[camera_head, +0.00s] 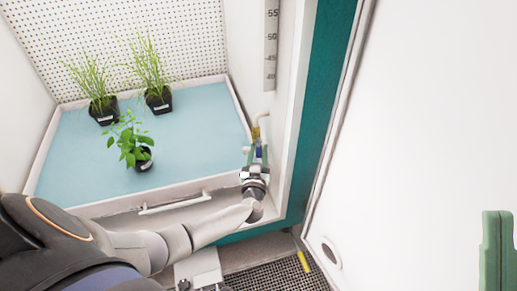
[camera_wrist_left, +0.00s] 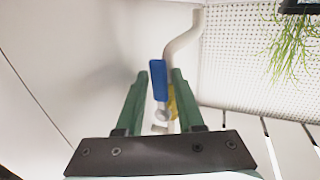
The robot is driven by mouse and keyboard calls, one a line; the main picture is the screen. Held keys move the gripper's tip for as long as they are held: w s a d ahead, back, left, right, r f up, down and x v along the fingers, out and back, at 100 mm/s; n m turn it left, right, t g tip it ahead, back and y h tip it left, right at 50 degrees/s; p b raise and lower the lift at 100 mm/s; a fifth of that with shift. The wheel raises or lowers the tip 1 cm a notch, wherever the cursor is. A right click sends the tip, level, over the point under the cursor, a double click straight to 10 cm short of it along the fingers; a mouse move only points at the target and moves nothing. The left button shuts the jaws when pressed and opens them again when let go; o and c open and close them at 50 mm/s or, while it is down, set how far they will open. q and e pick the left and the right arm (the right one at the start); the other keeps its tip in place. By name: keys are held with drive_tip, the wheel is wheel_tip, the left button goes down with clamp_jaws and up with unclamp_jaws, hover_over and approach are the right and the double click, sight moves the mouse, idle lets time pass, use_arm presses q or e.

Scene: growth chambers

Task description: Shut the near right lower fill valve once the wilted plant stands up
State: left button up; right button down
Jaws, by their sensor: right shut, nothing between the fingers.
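A leafy plant (camera_head: 127,139) grows from a small black pot (camera_head: 144,160) on the chamber's blue tray floor (camera_head: 195,125). Its stem rises with spread leaves and leans a little left; some leaves hang low. The fill valve shows a blue handle (camera_wrist_left: 158,80) and a yellow part (camera_wrist_left: 173,104) on a white pipe (camera_wrist_left: 184,38). In the wrist view the handle runs roughly lengthwise between the fingers. My left gripper (camera_head: 258,156) has its green fingers apart around the handle, with narrow gaps beside it. My right gripper (camera_head: 497,250) is shut and empty at the right edge.
Two grassy plants (camera_head: 98,85) (camera_head: 155,75) in black pots stand at the back of the tray. A white rail (camera_head: 175,203) runs along the tray front. A scale strip (camera_head: 271,45) is on the side wall. The white door (camera_head: 430,130) stands at the right.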

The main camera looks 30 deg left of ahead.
use_arm(q)
drive_tip(key=shift+c, duration=0.3)
clamp_jaws()
idle(1.3)
